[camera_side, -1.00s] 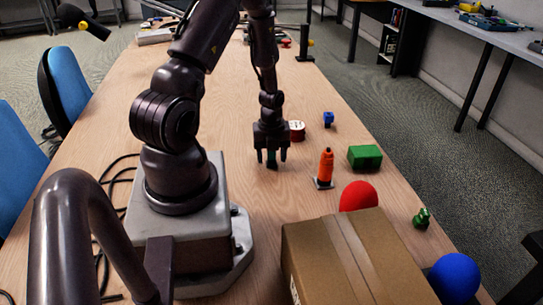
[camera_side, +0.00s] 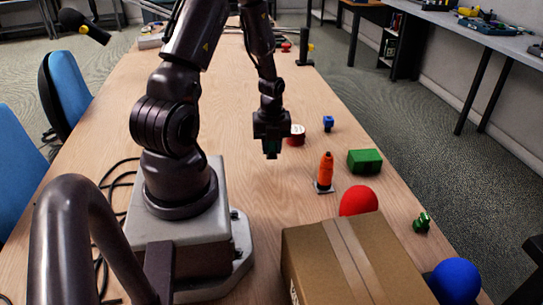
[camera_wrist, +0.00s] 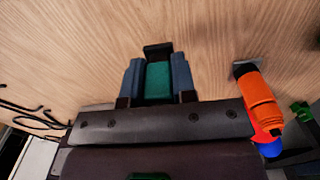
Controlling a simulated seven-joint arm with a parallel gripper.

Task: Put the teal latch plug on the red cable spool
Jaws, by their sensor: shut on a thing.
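The teal latch plug (camera_wrist: 158,82) is between the two fingers of my gripper (camera_wrist: 157,78) in the wrist view, with a dark end pointing away. In the side view my gripper (camera_side: 271,148) is shut on it above the wooden table, and only a small dark teal part shows below the fingers. The red cable spool (camera_side: 297,134) has a pale top and sits on the table just right of and behind my gripper, which partly overlaps it. The spool is not visible in the wrist view.
An orange bottle-like object (camera_side: 326,168) stands near my gripper on the right. Black cables (camera_wrist: 30,113) lie left.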

